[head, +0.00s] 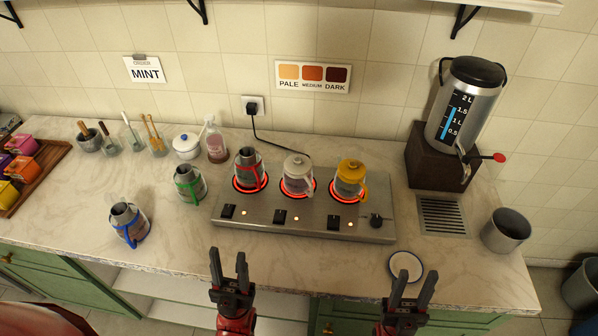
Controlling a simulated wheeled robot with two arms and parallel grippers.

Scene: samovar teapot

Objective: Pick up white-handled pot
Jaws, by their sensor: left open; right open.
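The white-handled pot (297,177) is a glass pot with a white lid. It stands upright on the middle glowing burner of the steel hot plate (377,204), between a red-handled pot (248,172) and a yellow-handled pot (349,181). My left gripper (229,258) is open and empty in front of the hot plate, below and left of the white-handled pot. My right gripper (413,283) is open and empty at the counter's front edge, below and right of it. Neither gripper touches a pot.
A green-handled pot (190,183) and a blue-handled pot (129,224) stand left of the hot plate. A white saucer (406,267) lies near my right gripper. A samovar (466,105), drain grate (442,215) and grey bin (506,231) are at right. The front-left counter is fairly clear.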

